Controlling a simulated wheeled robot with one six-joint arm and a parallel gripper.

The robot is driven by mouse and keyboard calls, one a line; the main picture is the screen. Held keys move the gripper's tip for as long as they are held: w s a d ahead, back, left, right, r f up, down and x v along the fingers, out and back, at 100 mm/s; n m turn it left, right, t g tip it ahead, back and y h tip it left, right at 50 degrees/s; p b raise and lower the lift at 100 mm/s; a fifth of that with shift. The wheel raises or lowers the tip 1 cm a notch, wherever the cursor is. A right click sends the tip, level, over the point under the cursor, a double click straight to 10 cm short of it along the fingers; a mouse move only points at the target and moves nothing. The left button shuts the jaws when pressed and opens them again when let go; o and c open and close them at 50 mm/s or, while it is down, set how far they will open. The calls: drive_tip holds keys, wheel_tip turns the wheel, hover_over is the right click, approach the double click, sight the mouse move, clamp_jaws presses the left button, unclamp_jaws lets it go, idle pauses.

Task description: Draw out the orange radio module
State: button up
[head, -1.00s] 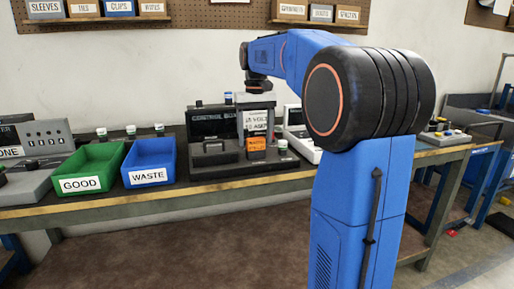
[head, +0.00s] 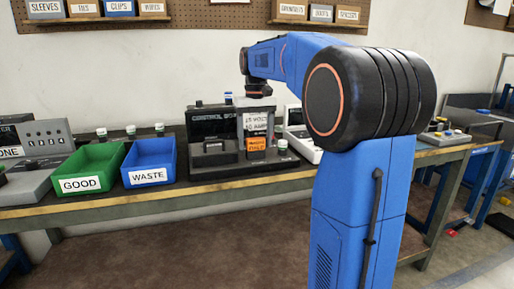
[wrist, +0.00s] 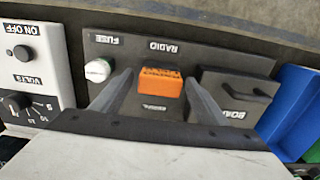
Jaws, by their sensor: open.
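The orange radio module (head: 257,144) sits in the dark control box (head: 212,165) on the bench. In the wrist view the orange module (wrist: 161,82) lies between the two fingers of my gripper (wrist: 158,88), under the word RADIO. My gripper (head: 256,135) is open. One finger is on each side of the module, with a gap visible on both sides. I cannot tell how far down the fingers reach. A white-capped fuse (wrist: 98,70) is left of the module, and a dark board with a handle (wrist: 234,94) is right of it.
A blue WASTE bin (head: 149,162) and a green GOOD bin (head: 90,169) stand left of the control box. A white meter with a dial and ON/OFF button (wrist: 30,65) is close beside the box. The bench front edge (head: 120,202) is clear.

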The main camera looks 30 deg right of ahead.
sight(256, 138)
drive_tip(key=c, duration=1.4)
drive_tip(key=shift+r, duration=2.95)
